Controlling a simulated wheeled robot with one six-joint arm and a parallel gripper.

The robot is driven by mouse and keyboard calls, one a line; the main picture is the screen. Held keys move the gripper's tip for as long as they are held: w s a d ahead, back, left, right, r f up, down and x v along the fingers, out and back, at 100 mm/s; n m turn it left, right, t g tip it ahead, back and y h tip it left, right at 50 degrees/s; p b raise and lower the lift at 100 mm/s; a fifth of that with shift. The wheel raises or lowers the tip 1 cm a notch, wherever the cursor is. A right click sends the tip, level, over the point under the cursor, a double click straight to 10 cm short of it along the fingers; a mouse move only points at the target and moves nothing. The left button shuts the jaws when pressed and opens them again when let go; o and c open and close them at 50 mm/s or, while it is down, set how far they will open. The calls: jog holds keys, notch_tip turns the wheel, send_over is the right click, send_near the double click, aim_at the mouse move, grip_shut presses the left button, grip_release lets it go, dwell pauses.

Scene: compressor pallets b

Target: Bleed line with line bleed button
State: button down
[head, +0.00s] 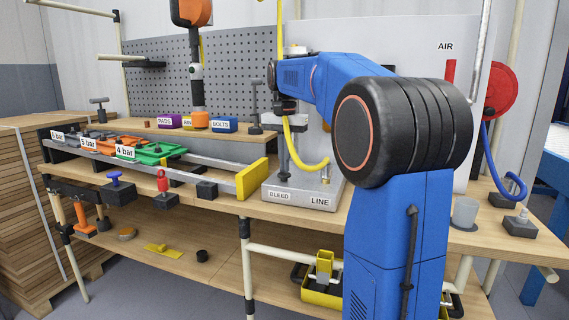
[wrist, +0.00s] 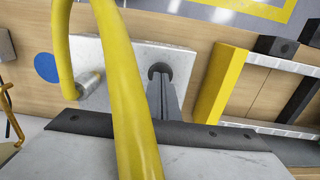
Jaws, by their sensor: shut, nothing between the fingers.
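The grey metal line block (head: 312,200) stands on the bench with BLEED and LINE labels on its front; its top also shows in the wrist view (wrist: 122,62). My gripper (head: 284,172) is shut and empty, pointing down at the block above the BLEED label. In the wrist view its fingertips (wrist: 160,80) meet or nearly meet a dark round bleed button (wrist: 156,69); I cannot tell if it is pressed. A metal line fitting (wrist: 90,83) stands beside it. A yellow hose (head: 314,167) curls down near the LINE side and crosses the wrist view (wrist: 125,90).
A yellow end block (head: 253,179) of the pallet rail stands left of the line block. Green (head: 152,150) and other coloured pallets sit along the rail. A grey cup (head: 465,212) and a blue hose (head: 517,185) are at right.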

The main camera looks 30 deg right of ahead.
jog(key=shift+f, duration=0.15)
jog(key=shift+s+f, duration=0.1)
jog(key=shift+f, duration=1.2)
dwell(0.5)
dwell(2.5)
notch_tip(320, 180, up, 15)
dwell(0.5)
dwell(0.4)
